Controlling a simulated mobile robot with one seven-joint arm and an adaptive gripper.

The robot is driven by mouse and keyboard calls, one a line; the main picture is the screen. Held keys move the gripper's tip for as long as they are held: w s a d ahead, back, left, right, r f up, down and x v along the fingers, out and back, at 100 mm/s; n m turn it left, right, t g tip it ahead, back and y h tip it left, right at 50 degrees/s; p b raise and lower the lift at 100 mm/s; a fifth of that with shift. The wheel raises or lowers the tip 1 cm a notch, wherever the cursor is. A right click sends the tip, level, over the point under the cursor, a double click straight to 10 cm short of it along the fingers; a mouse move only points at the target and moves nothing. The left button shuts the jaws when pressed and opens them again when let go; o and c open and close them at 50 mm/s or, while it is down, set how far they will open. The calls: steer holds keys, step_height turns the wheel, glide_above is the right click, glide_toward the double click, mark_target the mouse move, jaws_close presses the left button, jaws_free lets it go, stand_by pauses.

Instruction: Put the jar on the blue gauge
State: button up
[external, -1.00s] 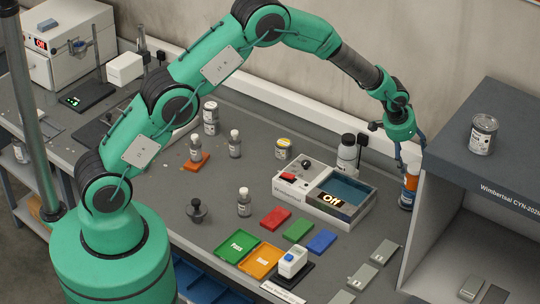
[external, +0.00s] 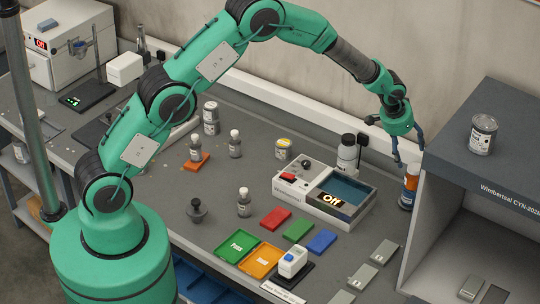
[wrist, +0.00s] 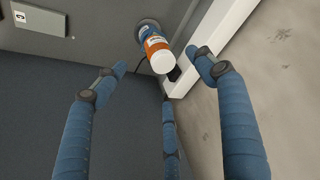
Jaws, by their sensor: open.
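No object is marked as the jar, so I cannot tell which container it is. A small jar-like container with a yellow top (external: 283,149) stands on the bench behind the grey box. A white-topped container with an orange and blue body (external: 409,187) stands at the right by the cabinet; it also shows in the wrist view (wrist: 157,50). My gripper (external: 408,151) is open and empty above it, its fingers spread and apart from it in the wrist view (wrist: 160,72). A flat blue block (external: 321,242), likely the blue gauge, lies at the bench front, its top bare.
Green (external: 298,229) and red (external: 275,219) blocks lie left of the blue one. The grey box with a display (external: 325,210) stands behind them. The grey cabinet (external: 440,180) bounds the right side.

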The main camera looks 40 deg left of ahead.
steer(key=s+a+r+n, duration=0.1)
steer(key=s+a+r, duration=0.5)
steer(key=a+r, duration=0.3)
steer(key=s+a+r, duration=0.5)
steer(key=a+r, duration=0.3)
steer(key=r, duration=0.3)
steer(key=s+a+r+n, duration=0.1)
steer(key=s+a+r, duration=0.5)
steer(key=a+r, duration=0.3)
steer(key=s+a+r+n+t+y, duration=0.1)
steer(key=s+a+r, duration=0.35)
steer(key=s, duration=0.35)
steer(key=s+a+r, duration=0.3)
steer(key=s+a, duration=0.2)
steer(key=s, duration=0.3)
steer(key=s+a+f, duration=0.1)
steer(key=s+a, duration=0.2)
steer(key=s, duration=0.7)
steer(key=s+a+n, duration=0.1)
steer(key=s+a, duration=0.2)
steer(key=s, duration=0.7)
steer(key=shift+f+n, duration=0.3)
steer(key=shift+f, duration=0.1)
step_height(320, 180, down, 18)
steer(key=b, duration=1.8)
steer(key=shift+f+b, duration=0.25)
steer(key=shift+b, duration=0.05)
